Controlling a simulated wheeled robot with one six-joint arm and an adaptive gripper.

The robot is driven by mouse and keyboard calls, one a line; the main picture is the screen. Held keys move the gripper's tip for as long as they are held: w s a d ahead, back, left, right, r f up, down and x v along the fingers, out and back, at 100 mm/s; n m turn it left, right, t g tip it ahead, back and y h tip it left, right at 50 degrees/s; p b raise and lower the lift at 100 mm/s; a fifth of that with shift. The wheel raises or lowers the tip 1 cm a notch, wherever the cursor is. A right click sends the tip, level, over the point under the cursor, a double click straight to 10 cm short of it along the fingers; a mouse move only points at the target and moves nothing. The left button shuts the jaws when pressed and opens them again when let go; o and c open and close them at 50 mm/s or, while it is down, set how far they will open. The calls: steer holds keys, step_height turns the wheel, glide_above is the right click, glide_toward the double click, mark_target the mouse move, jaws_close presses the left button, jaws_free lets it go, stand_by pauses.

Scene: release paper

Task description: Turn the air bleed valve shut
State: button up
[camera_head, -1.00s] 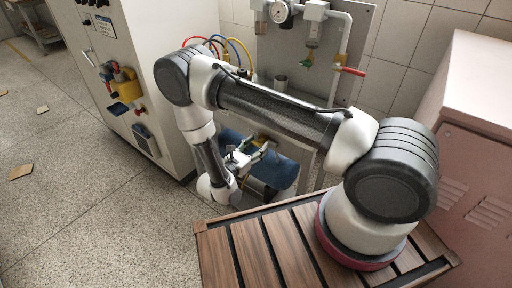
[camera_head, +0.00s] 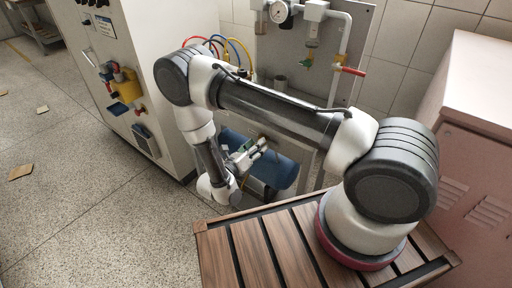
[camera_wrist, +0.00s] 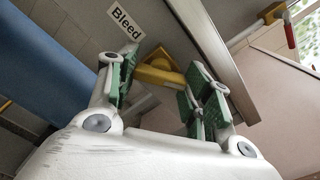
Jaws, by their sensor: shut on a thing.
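The yellow air bleed valve handle (camera_wrist: 158,76) sits between the green finger pads of my gripper in the wrist view. A white label reading "Bleed" (camera_wrist: 126,18) is just above it at the left. My gripper (camera_wrist: 163,84) is shut on the handle, one finger on each side. In the head view my gripper (camera_head: 257,148) is low beside the blue tank (camera_head: 282,172). The handle is too small or hidden to make out there.
A panel with a gauge (camera_head: 281,12) and a pipe with a red lever (camera_head: 352,71) stand above the tank. A control cabinet (camera_head: 165,30) is at the left and a pinkish cabinet (camera_head: 478,170) at the right. A slatted wooden platform (camera_head: 268,250) is in front.

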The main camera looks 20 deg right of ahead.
steer(key=n, duration=1.1)
steer(key=shift+n, duration=0.3)
stand_by(0.4)
steer(key=o, duration=1)
steer(key=v, duration=1.2)
